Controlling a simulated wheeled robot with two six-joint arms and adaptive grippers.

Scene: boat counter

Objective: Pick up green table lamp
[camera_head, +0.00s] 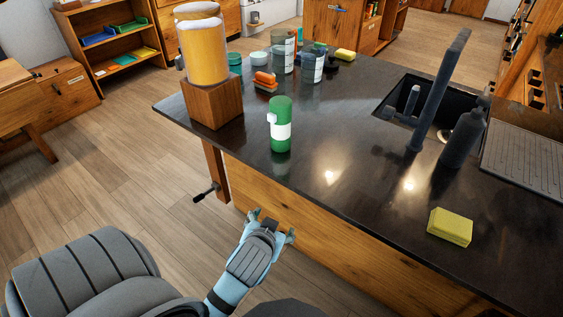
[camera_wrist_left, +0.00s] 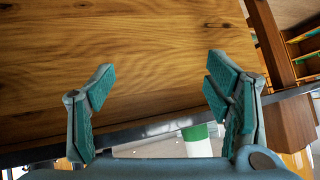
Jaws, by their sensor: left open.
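An upright green cylinder (camera_head: 280,113) with a white band and a small white knob on its left side stands near the front edge of the dark counter (camera_head: 345,170). It is the only green upright thing that could be the lamp. My right gripper is not in view.
An amber jar on a wooden block (camera_head: 214,103) stands left of the green cylinder. Orange sponges (camera_head: 265,80) and clear cups (camera_head: 311,65) are behind it. A sink with a dark tap (camera_head: 436,95) and a yellow sponge (camera_head: 450,226) are right. The counter right of the cylinder is clear.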

